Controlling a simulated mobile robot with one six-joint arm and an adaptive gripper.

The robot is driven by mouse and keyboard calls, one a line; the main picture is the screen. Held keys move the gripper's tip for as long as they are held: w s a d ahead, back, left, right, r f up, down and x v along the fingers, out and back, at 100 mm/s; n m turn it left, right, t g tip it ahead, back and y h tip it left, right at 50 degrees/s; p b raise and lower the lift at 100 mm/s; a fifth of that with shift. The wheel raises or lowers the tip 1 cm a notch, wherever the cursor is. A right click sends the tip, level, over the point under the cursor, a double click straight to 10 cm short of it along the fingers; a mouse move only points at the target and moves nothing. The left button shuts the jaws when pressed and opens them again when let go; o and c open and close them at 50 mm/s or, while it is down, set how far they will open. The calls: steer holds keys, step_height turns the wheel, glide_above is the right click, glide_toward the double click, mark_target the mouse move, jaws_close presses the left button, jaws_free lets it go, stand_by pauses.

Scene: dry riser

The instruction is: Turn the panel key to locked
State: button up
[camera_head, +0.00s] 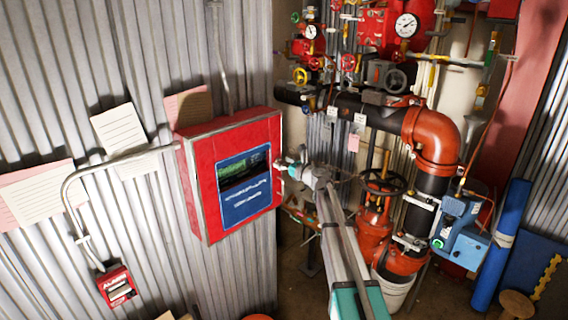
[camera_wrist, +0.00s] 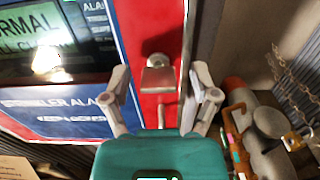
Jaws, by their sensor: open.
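The red alarm panel (camera_head: 188,190) is mounted on the corrugated wall, with a screen and a blue label on its front. In the wrist view the panel's red face (camera_wrist: 135,25) fills the upper middle. A grey metal piece, apparently the panel key (camera_wrist: 158,76), stands on that face, with a thin metal part below it. Whether it is turned to locked I cannot tell. My gripper (camera_wrist: 161,70) is open, one finger on each side of the key, apparently without touching it. In the head view my gripper (camera_head: 284,166) is at the panel's right edge and the key is hidden.
Red valves and gauges (camera_head: 405,26), an orange pipe elbow (camera_head: 436,135) and a black handwheel (camera_head: 383,182) stand to the right of the panel. A grey conduit (camera_head: 110,163) and a small red alarm box (camera_head: 117,287) are on the wall at left.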

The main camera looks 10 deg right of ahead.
steer(key=shift+w+a, duration=0.2)
